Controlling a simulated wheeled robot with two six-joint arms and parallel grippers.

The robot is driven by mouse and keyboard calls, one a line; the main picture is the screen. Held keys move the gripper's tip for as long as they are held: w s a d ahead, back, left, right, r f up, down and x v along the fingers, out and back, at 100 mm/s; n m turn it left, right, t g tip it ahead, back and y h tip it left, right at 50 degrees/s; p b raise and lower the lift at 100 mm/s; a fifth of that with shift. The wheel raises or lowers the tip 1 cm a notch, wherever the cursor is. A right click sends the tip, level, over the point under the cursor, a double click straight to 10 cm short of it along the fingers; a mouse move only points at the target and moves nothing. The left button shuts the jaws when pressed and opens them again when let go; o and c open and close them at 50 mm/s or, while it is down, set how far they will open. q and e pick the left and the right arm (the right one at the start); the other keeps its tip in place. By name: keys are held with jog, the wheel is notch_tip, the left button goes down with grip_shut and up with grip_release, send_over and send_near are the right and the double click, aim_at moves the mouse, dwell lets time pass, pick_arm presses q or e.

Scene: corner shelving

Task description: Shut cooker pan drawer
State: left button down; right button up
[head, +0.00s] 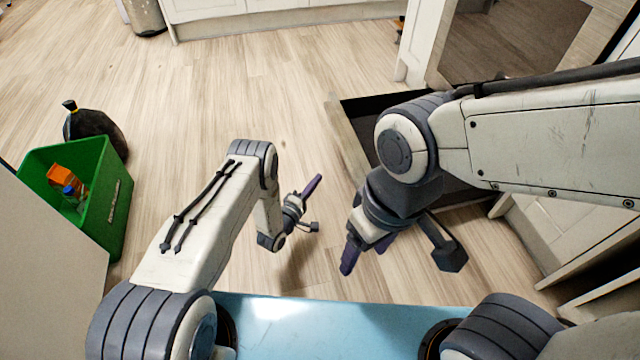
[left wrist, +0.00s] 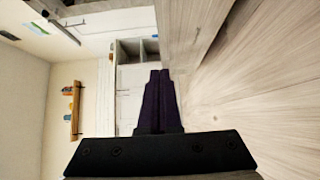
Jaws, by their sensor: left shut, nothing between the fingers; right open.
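The cooker pan drawer (head: 347,140) stands pulled out at the right in the head view, with a pale front panel and a dark inside. My right arm covers much of it. My left gripper (head: 314,186) is low over the floor, a little left of the drawer front and apart from it. Its purple fingers are closed together and empty, as the left wrist view (left wrist: 158,100) also shows. My right gripper (head: 365,258) is open and empty, pointing down in front of the drawer's near end.
A green crate (head: 113,205) with an orange item and a bottle stands at the left, by a dark bag (head: 97,131). White cabinets (head: 280,15) line the back. The wooden floor (head: 235,90) between is clear. Other open panels (head: 590,250) stand at the lower right.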

pick_arm(q)
jog(key=shift+w+d+b, duration=1.6)
jog(key=shift+w+d, duration=0.2)
jog(key=shift+w, duration=0.2)
jog(key=shift+w+d+b, duration=1.55)
jog(key=shift+w+d, duration=0.25)
jog(key=shift+w, duration=0.15)
